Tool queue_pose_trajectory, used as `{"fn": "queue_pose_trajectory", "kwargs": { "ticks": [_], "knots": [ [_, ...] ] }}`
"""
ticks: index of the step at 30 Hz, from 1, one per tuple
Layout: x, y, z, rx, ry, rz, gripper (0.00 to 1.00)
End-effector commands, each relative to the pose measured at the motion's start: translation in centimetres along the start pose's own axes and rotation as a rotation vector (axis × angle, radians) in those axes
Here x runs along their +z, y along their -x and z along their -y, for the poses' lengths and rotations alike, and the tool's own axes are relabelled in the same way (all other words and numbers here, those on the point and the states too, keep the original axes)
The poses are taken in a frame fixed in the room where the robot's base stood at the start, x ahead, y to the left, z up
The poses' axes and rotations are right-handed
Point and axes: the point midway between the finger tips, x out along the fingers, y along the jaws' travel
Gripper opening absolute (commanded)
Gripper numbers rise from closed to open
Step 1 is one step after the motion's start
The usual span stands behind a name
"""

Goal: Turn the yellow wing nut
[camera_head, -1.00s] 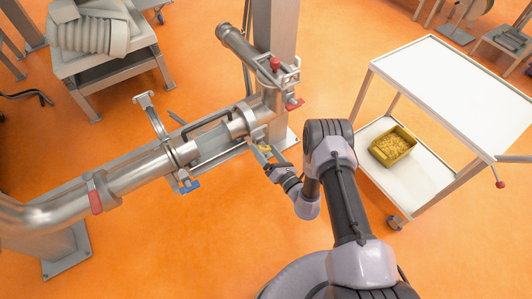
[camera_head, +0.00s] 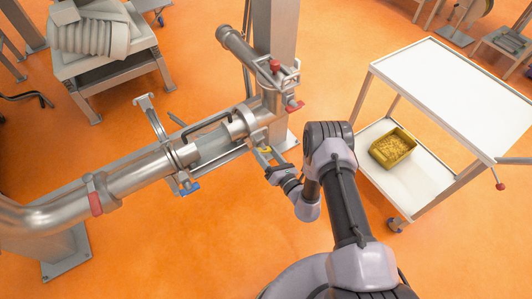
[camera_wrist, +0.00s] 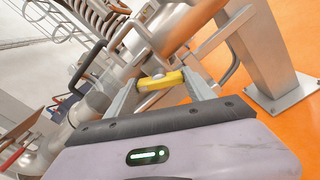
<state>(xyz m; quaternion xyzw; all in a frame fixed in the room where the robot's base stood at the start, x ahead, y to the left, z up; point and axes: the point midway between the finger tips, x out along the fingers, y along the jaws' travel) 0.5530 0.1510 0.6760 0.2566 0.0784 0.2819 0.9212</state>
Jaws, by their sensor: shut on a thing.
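The yellow wing nut (camera_wrist: 160,81) lies between my gripper's two fingers in the wrist view, its long side running from one finger to the other. A small bit of the yellow wing nut (camera_head: 266,149) shows in the head view at the near side of the steel pipe assembly (camera_head: 245,122). My gripper (camera_head: 264,157) reaches it from the lower right. In the wrist view my gripper (camera_wrist: 163,88) is shut on the nut, with a finger at each end. The thread behind the nut is hidden.
A blue wing nut (camera_head: 189,188) sits further left along the pipe, and a red one (camera_head: 295,106) sits near the column. A white cart (camera_head: 455,85) with a yellow bin (camera_head: 393,148) on its lower shelf stands to the right. The orange floor in front is clear.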

Motion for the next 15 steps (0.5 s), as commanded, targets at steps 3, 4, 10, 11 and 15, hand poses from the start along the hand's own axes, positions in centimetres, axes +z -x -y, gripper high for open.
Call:
{"fn": "queue_pose_trajectory", "kwargs": {
  "ticks": [3,4,10,11,15],
  "knots": [
    [-0.07,0.03,-0.01,0.000,0.089,-0.002,0.21],
    [-0.07,0.03,-0.01,0.000,0.115,-0.002,0.21],
    [-0.06,0.04,-0.02,0.000,0.275,-0.002,0.21],
    [-0.06,0.04,-0.02,0.000,0.297,-0.002,0.21],
    [-0.07,0.04,-0.02,0.001,0.391,-0.002,0.21]
  ]
}}
